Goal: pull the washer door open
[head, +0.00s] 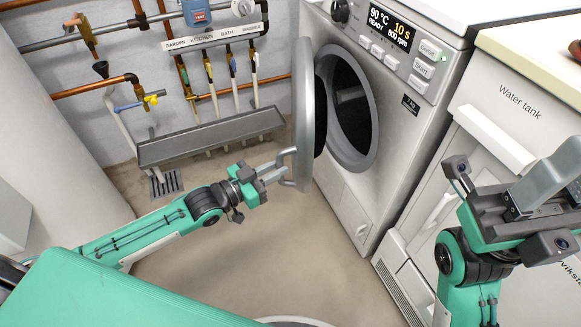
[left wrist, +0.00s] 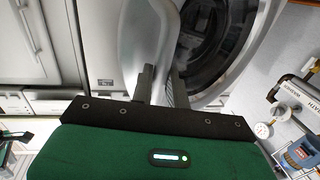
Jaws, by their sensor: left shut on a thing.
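The washer (head: 400,120) is white, with a lit display that reads 90 °C and 10 s. Its round door (head: 303,100) stands swung out from the front, seen nearly edge-on, and the dark drum opening (head: 352,105) shows behind it. My left gripper (head: 284,163) is shut on the grey door handle (head: 301,172) at the door's outer face. In the left wrist view the two fingers (left wrist: 162,85) reach to the handle, with the washer's round opening (left wrist: 208,45) beyond. My right gripper (head: 540,190) is raised at the right, away from the door; its jaw gap is unclear.
A white water tank cabinet (head: 510,110) with a pale top stands right of the washer. A grey trough (head: 210,137) and labelled pipes line the back wall. A drain grate (head: 165,183) lies in the floor. The floor (head: 290,240) before the washer is clear.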

